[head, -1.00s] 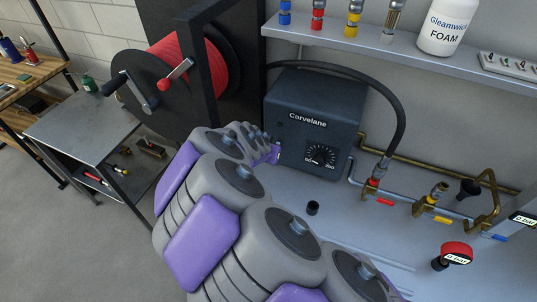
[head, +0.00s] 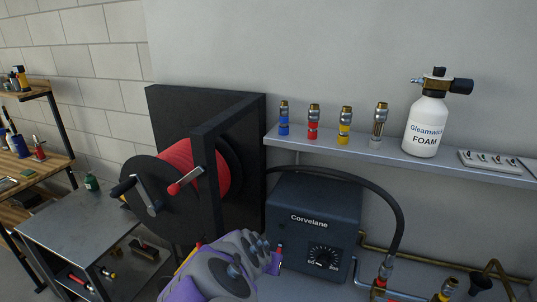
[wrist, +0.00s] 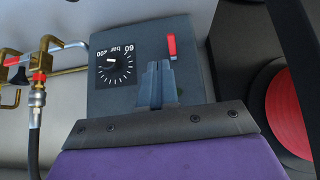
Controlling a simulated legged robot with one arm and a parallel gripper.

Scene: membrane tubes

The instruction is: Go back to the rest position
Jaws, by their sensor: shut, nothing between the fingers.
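My gripper (wrist: 158,84) is shut and empty in the wrist view, its dark fingers pressed together in front of the dark Corvelane box (wrist: 197,88). A red lever (wrist: 171,47) shows just beyond the fingertips; I cannot tell whether they touch it. A dial (wrist: 113,68) is on the box's face, to the left of the fingers. In the head view my grey and purple arm reaches up from the bottom to the left side of the box (head: 314,205); the fingertips are not clear there.
A shelf (head: 440,171) holds coloured nozzles and a white foam bottle (head: 425,125). A red hose reel (head: 180,170) stands left of the box, a metal side table (head: 75,225) further left.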

